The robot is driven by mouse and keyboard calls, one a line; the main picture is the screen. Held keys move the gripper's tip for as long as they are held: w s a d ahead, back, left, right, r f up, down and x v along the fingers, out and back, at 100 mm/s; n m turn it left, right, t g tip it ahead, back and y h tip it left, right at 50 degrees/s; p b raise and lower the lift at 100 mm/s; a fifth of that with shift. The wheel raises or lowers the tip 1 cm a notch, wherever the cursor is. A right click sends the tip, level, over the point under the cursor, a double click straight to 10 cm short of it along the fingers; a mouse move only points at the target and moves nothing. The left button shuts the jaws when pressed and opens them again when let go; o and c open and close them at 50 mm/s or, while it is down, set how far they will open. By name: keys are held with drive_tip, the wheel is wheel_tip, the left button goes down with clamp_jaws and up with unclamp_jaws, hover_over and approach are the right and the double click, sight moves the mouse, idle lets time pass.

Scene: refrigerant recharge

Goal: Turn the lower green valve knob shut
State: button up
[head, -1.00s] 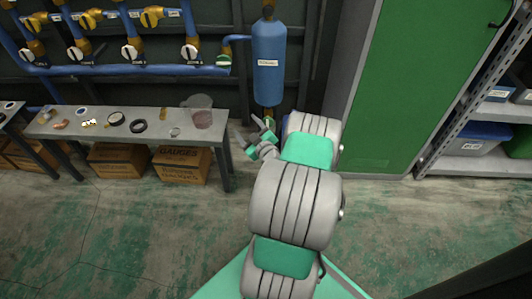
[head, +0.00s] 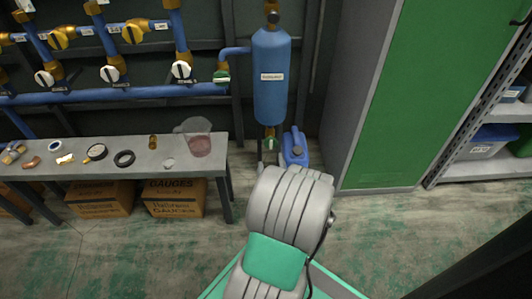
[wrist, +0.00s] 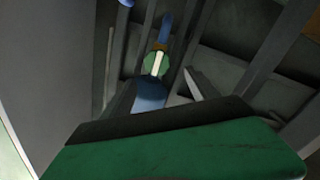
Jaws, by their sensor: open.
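The lower green valve knob (head: 270,143) sits at the bottom of the upright blue cylinder (head: 270,75), on a brass fitting. In the wrist view, a round green knob with a pale bar across it (wrist: 156,65) shows just above centre, with open space around it. My gripper (wrist: 170,140) fills the bottom of the wrist view as a green and dark block, below the knob in the picture and apart from it. In the head view, my own arm hides most of the gripper.
A blue jug (head: 295,147) stands on the floor close to the right of the knob. A grey bench (head: 110,176) with small parts and a clear pitcher (head: 198,138) is at left. A green cabinet (head: 395,100) stands at right. Another green knob (head: 221,77) is on the pipe.

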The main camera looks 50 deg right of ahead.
sight(271, 144)
drive_tip(key=p+x, duration=0.1)
drive_tip(key=x, duration=0.7)
drive_tip(key=shift+d+p, duration=0.3)
drive_tip(key=shift+d, duration=0.1)
drive_tip(key=shift+c, duration=0.3)
drive_tip(key=c, duration=1.4)
drive_tip(key=m+b, duration=0.1)
drive_tip(key=m, duration=0.1)
drive_tip(key=shift+f+m, duration=0.1)
drive_tip(key=shift+m, duration=1.2)
